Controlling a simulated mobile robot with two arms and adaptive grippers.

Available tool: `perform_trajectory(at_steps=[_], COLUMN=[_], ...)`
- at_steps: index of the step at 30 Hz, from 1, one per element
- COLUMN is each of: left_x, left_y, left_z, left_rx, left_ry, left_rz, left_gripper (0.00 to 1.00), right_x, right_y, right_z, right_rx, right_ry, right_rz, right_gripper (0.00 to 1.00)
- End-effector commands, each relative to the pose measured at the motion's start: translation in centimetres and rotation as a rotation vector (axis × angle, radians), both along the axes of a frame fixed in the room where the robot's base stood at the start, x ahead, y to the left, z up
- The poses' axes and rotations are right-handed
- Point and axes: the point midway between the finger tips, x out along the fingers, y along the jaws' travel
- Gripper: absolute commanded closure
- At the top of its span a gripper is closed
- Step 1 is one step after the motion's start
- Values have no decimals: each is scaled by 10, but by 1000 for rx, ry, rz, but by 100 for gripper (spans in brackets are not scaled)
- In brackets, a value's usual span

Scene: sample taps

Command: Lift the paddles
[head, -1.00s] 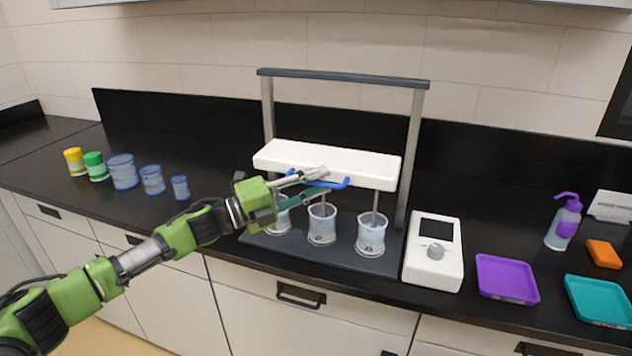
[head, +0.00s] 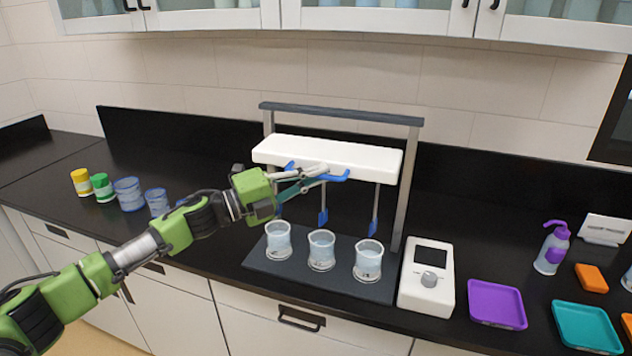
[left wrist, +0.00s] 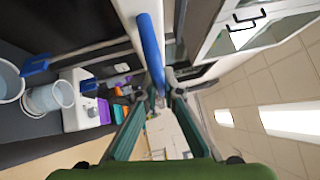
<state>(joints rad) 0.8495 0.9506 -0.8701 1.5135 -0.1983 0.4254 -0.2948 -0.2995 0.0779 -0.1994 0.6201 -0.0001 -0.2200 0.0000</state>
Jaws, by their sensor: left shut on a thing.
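A white stirrer head (head: 330,158) hangs between two grey posts above a dark base. Blue paddles (head: 323,218) on thin rods hang below it, clear of the beakers. My left gripper (head: 318,174) is shut on the blue handle (head: 336,176) along the head's front; the handle also shows in the left wrist view (left wrist: 151,50) running between the fingers. Three beakers of pale liquid stand on the base: left (head: 278,241), middle (head: 321,250) and right (head: 368,261). The leftmost paddle is partly hidden by my gripper. My right gripper is not in view.
A white control box (head: 427,276) with a knob stands right of the base. Further right are a purple tray (head: 497,304), a teal tray (head: 586,328) and a wash bottle (head: 552,248). Jars and blue-tinted beakers stand at left. Cabinets hang above.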

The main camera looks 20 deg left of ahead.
Motion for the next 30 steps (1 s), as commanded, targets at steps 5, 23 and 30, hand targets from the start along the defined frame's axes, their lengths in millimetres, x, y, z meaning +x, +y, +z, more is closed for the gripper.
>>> perform_trajectory(at_steps=[5, 23, 30], left_x=[1, 1, 0], left_y=[1, 1, 1], left_z=[30, 32, 29], left_rx=[-3, -4, -2], left_ry=[-6, -7, -3], left_rz=[4, 3, 2], left_gripper=[100, 75, 75], right_x=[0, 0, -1], right_y=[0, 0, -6], right_z=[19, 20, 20], right_rx=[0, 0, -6], right_ry=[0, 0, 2], right_rz=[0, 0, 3], right_gripper=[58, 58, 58])
